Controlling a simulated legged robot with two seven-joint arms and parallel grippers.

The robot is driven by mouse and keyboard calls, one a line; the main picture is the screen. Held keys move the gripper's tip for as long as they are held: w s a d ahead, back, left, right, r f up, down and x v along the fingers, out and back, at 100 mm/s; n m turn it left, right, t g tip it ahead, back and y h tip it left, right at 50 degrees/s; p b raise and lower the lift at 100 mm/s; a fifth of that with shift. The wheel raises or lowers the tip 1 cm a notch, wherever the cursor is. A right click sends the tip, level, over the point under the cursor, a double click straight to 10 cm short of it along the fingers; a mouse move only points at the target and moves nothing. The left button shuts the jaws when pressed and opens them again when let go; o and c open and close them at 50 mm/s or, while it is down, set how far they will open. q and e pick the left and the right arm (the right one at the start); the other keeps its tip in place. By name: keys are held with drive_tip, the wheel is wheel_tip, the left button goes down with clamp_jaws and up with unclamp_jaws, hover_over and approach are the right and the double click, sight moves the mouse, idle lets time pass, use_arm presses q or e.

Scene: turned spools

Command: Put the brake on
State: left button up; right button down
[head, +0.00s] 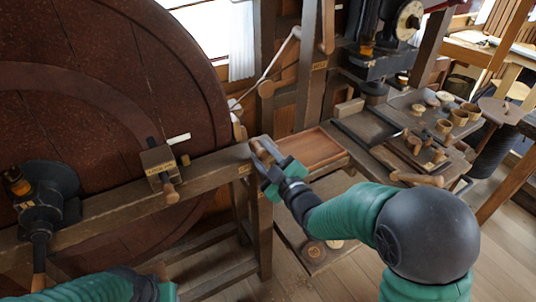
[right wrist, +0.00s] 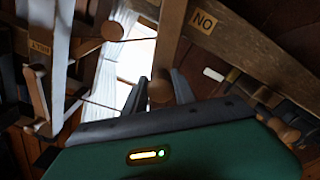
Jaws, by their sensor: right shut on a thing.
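A huge red-brown wheel (head: 90,75) fills the left of the head view, behind a long wooden beam (head: 110,205). My right gripper (head: 264,152) is at the beam's right end, shut on a brown wooden handle (head: 259,147). In the right wrist view the handle's rounded end (right wrist: 160,89) shows between the dark fingers. A beam label reading "NO" (right wrist: 203,21) shows in the right wrist view. My left gripper (head: 165,287) is at the bottom edge, mostly cut off.
A block with a wooden knob (head: 160,168) sits on the beam. A lever with a round wooden knob (head: 266,89) stands behind my right gripper. A shallow wooden tray (head: 312,150) lies just right of it. A bench (head: 410,105) with several small wooden pieces stands further right.

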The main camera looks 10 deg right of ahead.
drive_tip(key=shift+a+f, duration=0.1)
drive_tip(key=shift+f, duration=0.05)
drive_tip(key=c, duration=1.4)
unclamp_jaws()
drive_tip(key=o, duration=0.4)
drive_tip(key=shift+a, duration=0.1)
drive_tip(key=shift+c, duration=0.2)
drive_tip(key=v, duration=0.7)
drive_tip(key=shift+s+b, duration=0.25)
drive_tip(key=shift+b, duration=0.1)
drive_tip(key=shift+w, duration=0.1)
